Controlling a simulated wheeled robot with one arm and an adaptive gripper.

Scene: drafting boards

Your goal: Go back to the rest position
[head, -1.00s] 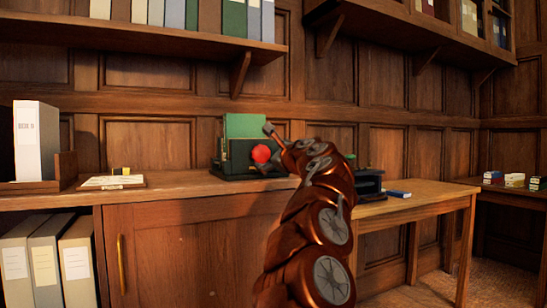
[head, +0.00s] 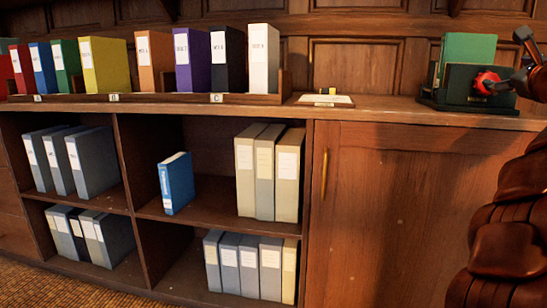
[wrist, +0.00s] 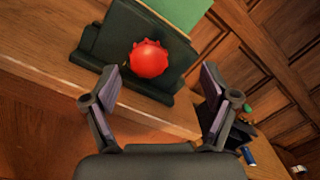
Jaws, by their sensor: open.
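My gripper (wrist: 163,105) is open and empty in the wrist view, its two fingers spread wide apart. A red round knob (wrist: 149,59) on a dark green box-like device (wrist: 97,40) lies just beyond the fingertips, between them in the picture. In the head view my gripper (head: 522,60) shows only in part at the right edge, beside the red knob (head: 487,83). The device (head: 456,88) stands on the wooden counter (head: 385,107) with a green panel upright at its back. Whether a finger touches the knob cannot be told.
Coloured binders (head: 105,65) stand in a row in a labelled wooden rack at left. A small pad with a yellow item (head: 326,99) lies on the counter. Shelves below hold grey binders (head: 92,160) and a blue book (head: 176,183). A closed cabinet door (head: 400,210) has a brass handle.

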